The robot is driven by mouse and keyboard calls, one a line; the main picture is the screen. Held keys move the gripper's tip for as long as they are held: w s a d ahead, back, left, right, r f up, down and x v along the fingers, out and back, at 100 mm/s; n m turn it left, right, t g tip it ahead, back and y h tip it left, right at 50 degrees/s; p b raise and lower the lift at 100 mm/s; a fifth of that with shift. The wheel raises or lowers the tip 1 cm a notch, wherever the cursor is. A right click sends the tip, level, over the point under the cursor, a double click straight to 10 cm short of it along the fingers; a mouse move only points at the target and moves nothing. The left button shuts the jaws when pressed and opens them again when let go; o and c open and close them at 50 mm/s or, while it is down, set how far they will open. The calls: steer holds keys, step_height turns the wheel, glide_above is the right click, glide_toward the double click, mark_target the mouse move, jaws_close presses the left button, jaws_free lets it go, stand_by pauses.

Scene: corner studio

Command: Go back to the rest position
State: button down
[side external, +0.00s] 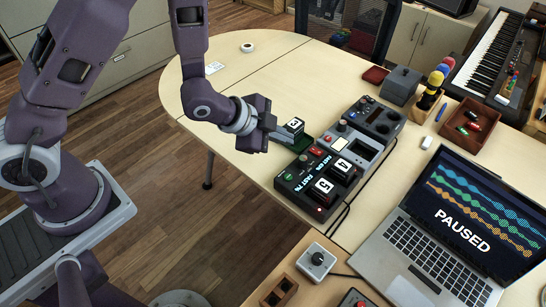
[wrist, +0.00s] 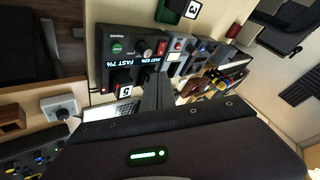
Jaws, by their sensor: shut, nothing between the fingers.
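My gripper (side external: 268,124) is shut and empty in the side external view, held in the air over the table just left of the white "3" block. In the wrist view its dark fingers (wrist: 154,80) are together, with nothing between them. The "3" block (side external: 293,125) sits at a small green tray (side external: 297,143), apart from the fingers as far as I can tell; it also shows at the top of the wrist view (wrist: 193,8). A black control box (side external: 295,180) with "FAST" displays holds blocks "4" (side external: 342,166) and "5" (side external: 324,185).
A laptop (side external: 440,225) reading "PAUSED" stands at the right.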

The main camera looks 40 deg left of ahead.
steer(key=s+a+r+n+y, duration=0.1)
steer(key=s+a+r+n, duration=0.25)
steer(key=r, duration=0.45)
steer(key=s+a+r+n+y, duration=0.2)
steer(key=a+r+n, duration=0.15)
steer(key=r, duration=0.45)
steer(key=s+r+n+g, duration=0.1)
steer(key=s+r+n, duration=0.1)
steer(key=s, duration=0.8)
steer(key=s+a+r+n+g, duration=0.1)
steer(key=s+r, duration=0.4)
steer(key=s, duration=0.5)
steer(key=shift+a+r+n+g, duration=0.15)
steer(key=shift+n+g, duration=0.35)
steer(key=shift+n, duration=0.7)
